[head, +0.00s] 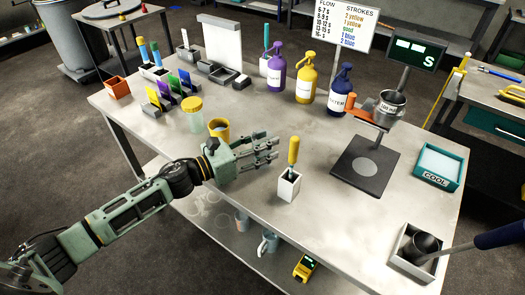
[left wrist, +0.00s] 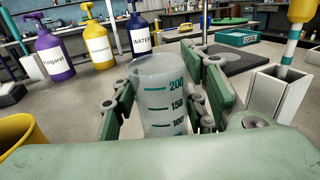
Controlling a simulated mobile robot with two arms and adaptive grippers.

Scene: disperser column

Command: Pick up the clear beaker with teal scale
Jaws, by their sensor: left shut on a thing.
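The clear beaker (left wrist: 158,82) with its teal scale stands upright between the fingers of my left gripper in the left wrist view. The marks 200, 150 and 100 show, and its lower part is hidden by my gripper's body. My left gripper (head: 266,153) is shut on the beaker, with finger pads on both sides of it. In the head view the gripper is low over the near part of the table, and I cannot make out the beaker there. I cannot tell whether its base touches the table. My right gripper is not in view.
A yellow cup (head: 219,129) stands just left of the gripper, and a white holder (head: 288,186) with a yellow-handled tool stands just right. Purple, yellow and blue bottles (head: 306,84) stand behind. A dark plate (head: 366,167) lies to the right. The front table edge is near.

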